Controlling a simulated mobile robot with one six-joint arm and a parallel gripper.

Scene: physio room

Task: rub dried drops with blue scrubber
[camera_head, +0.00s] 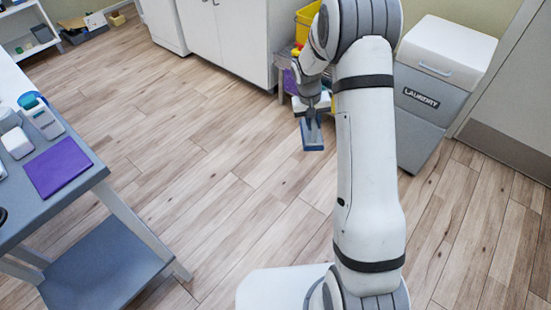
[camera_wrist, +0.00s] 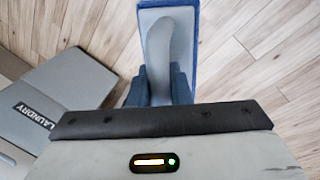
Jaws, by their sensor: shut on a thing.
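The blue scrubber (camera_head: 312,136) hangs from my gripper (camera_head: 309,113) above the wooden floor in the head view. In the wrist view the scrubber (camera_wrist: 187,46) has a grey curved handle on a blue base, and my gripper (camera_wrist: 158,85) is shut on that handle with a dark finger on each side. The scrubber is clear of every surface that I can make out. I cannot make out dried drops in either view.
A grey table (camera_head: 96,178) with a purple mat (camera_head: 58,167) and several small items stands at the left. A laundry bin (camera_head: 437,90) stands behind my arm at the right. White cabinets (camera_head: 232,36) line the back. The floor (camera_head: 190,125) between is clear.

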